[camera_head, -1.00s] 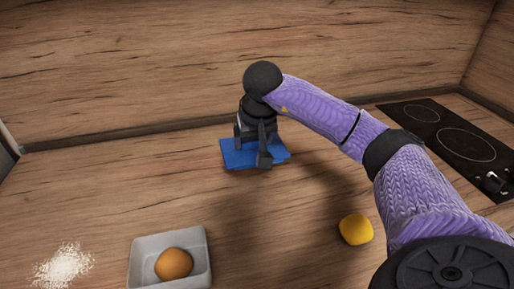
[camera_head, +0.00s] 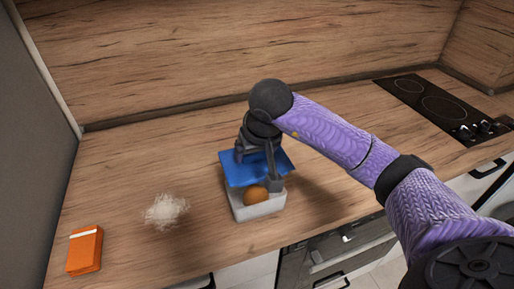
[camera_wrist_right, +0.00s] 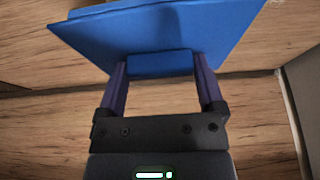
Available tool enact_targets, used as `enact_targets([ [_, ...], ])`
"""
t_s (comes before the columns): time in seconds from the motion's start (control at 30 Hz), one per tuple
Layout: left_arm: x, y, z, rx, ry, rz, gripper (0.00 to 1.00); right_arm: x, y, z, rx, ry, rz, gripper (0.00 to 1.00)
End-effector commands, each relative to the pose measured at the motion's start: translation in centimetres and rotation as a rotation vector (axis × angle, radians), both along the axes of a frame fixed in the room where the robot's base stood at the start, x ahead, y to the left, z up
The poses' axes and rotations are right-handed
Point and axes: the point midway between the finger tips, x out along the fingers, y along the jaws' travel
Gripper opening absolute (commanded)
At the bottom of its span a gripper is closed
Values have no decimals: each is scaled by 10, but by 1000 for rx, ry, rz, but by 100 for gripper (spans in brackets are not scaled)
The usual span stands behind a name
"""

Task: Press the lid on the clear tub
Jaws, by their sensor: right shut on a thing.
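The blue lid (camera_head: 234,174) is a flat square plate with a block handle (camera_wrist_right: 160,63). My right gripper (camera_head: 257,166) is shut on that handle, with one finger on each side in the right wrist view. The tub (camera_head: 258,211) looks pale grey rather than clear and stands on the counter with a round orange thing (camera_head: 257,194) inside. The lid is above the tub and covers its back part from the head view; the tub's front part shows below the lid's edge. The tub does not show in the right wrist view. My left gripper is not in view.
An orange box (camera_head: 85,250) stands near the counter's front left. A black hob (camera_head: 440,106) is at the back right. The counter's front edge runs close in front of the tub.

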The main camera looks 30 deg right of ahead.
Motion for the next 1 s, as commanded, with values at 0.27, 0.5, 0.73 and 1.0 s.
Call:
enact_targets([
  [0.27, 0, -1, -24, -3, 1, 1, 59, 0, -1, -27, -1, 2, -1, 31],
  [0.5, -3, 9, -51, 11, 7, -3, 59, 0, 0, -60, -1, 2, -2, 31],
  [0.73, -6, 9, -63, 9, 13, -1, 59, 0, 0, -74, -1, 0, -1, 31],
  [1.0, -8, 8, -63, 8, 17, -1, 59, 0, 0, -75, 0, 0, -1, 31],
])
